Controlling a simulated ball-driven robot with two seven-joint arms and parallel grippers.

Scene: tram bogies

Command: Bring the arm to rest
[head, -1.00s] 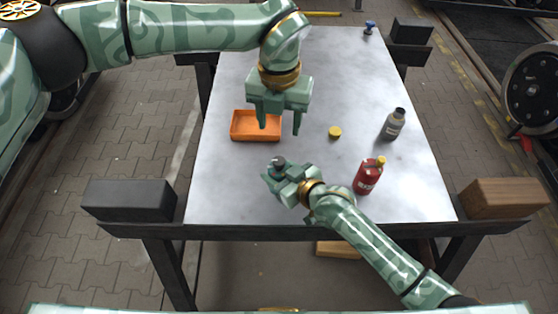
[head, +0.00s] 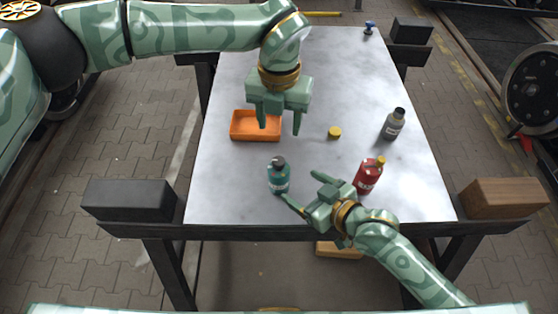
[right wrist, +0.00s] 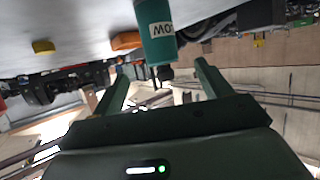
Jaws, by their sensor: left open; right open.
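My right gripper (head: 301,192) is open and empty, low over the front of the table, just right of a teal bottle (head: 279,176) with a dark cap. The bottle stands upright, apart from the fingers. In the right wrist view the teal bottle (right wrist: 156,28) shows inverted beyond the two spread fingers (right wrist: 163,88). My left gripper (head: 279,122) is open, fingers pointing down, in front of and above an orange tray (head: 256,138), partly covering it. No object shows between its fingers.
On the pale table (head: 310,70) stand a red bottle (head: 370,175) with a yellow cap, close to my right gripper, and a grey bottle (head: 393,125). A yellow cap (head: 335,132) lies mid-table. Dark and wooden blocks (head: 505,198) flank the front edge. The table's far half looks mostly clear.

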